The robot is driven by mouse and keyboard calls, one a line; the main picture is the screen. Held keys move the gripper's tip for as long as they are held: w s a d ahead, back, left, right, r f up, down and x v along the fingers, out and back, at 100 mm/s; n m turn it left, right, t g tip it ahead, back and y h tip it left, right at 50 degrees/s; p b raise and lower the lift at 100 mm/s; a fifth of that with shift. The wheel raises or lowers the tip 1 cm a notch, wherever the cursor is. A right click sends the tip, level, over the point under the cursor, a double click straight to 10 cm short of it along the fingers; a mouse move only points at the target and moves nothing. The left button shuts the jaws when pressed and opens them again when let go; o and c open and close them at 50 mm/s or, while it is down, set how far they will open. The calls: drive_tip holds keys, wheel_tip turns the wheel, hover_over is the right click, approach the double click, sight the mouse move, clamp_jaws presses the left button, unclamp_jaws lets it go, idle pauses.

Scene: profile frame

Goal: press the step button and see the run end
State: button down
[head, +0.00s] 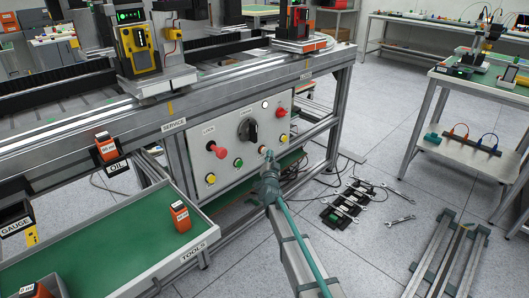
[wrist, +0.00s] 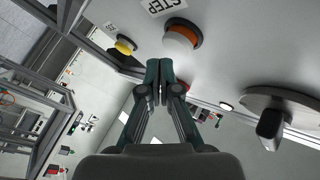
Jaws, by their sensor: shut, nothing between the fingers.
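The step button shows in the wrist view (wrist: 181,40) under a label reading STEP. It has a pale cap and an orange and dark collar. My gripper (wrist: 158,72) is shut and empty, its fingertips together just below and left of the button in that view. Whether they touch the button or panel I cannot tell.
A green tools tray (head: 120,240) juts out at left. Wrenches (head: 400,220) lie on the floor.

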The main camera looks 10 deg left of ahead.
drive_tip(key=shift+w+a, duration=0.1)
idle(0.7)
drive_tip(key=shift+w+a, duration=0.2)
drive_tip(key=shift+a, duration=0.05)
